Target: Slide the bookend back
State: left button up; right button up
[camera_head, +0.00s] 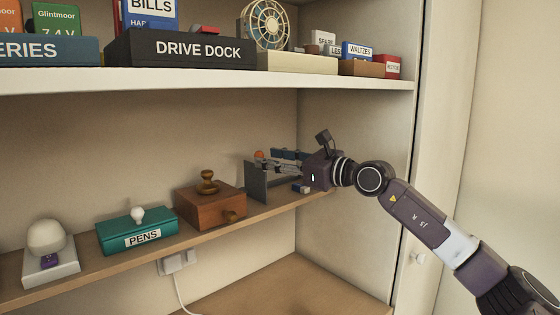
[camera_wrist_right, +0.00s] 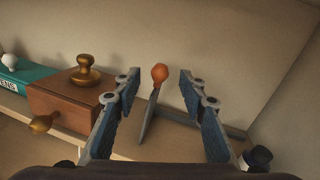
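The bookend is a dark grey upright plate (camera_head: 256,182) on the lower shelf, right of a wooden box, with an orange knob (camera_head: 259,155) at its top. In the right wrist view the orange knob (camera_wrist_right: 159,73) shows between the fingertips, and the plate (camera_wrist_right: 148,117) is seen nearly edge-on below it. My right gripper (camera_head: 268,160) reaches in from the right at about the knob's height. Its two fingers (camera_wrist_right: 157,78) stand apart on either side of the knob, with visible gaps. Whether a finger touches it is unclear. My left gripper is not in view.
The wooden box (camera_head: 210,208) with brass knobs stands close left of the bookend; a teal PENS box (camera_head: 138,231) is farther left. The upper shelf (camera_head: 200,82) overhangs; the cabinet's side wall (camera_head: 350,130) is right.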

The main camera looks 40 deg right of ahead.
jog(key=shift+v, duration=1.4)
jog(key=shift+a, duration=0.1)
